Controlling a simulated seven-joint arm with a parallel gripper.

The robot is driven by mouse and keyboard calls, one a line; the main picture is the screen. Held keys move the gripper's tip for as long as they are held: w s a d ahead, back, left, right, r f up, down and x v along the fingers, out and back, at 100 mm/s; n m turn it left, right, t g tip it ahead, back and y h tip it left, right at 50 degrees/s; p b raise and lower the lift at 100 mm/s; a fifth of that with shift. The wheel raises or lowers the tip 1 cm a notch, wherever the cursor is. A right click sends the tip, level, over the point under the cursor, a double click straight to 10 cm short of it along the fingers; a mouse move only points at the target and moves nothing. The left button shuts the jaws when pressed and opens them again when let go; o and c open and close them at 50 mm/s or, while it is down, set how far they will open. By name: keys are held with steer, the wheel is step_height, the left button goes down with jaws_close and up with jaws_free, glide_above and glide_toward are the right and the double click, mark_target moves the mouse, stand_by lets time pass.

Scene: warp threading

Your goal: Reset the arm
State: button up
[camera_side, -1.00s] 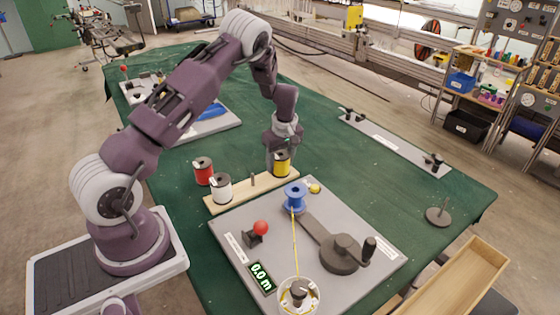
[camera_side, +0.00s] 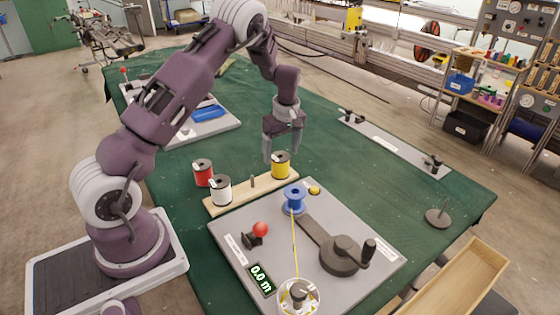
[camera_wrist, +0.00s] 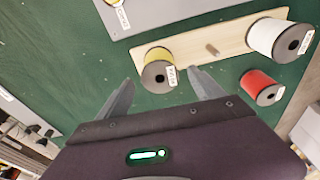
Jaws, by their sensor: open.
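My gripper (camera_side: 282,158) hangs in the air behind the wooden spool rack, its fingers apart and empty. A white spool (camera_side: 220,190) stands on the rack's left part. A red spool (camera_side: 203,173) stands on the cloth behind it.
The grey winding board (camera_side: 225,236) carries a blue spool (camera_side: 294,198), a yellow thread, a crank (camera_side: 345,255), a red-knobbed lever (camera_side: 259,232) and a display reading 0.0 m (camera_side: 261,279). Green cloth (camera_side: 340,160) is clear to the right. A long grey board (camera_side: 395,145) lies farther right.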

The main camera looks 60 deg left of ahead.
steer(key=s+d+r+m+t+h, duration=0.1)
steer(key=s+d+r+m, duration=0.3)
steer(key=d+r, duration=0.45)
steer(key=s+d+r+m+t+h, duration=0.1)
steer(key=s+d+r+m+t, duration=0.25)
steer(key=r, duration=0.85)
steer(key=s+d+r+m, duration=0.2)
steer(key=s+d+m, duration=0.3)
steer(key=s, duration=0.6)
steer(key=s+d+r+m, duration=0.2)
steer(key=s+d+m, duration=0.3)
steer(key=s, duration=0.6)
steer(key=shift+d+t, duration=0.3)
steer(key=shift+t, duration=0.15)
steer(key=shift+w+r, duration=0.1)
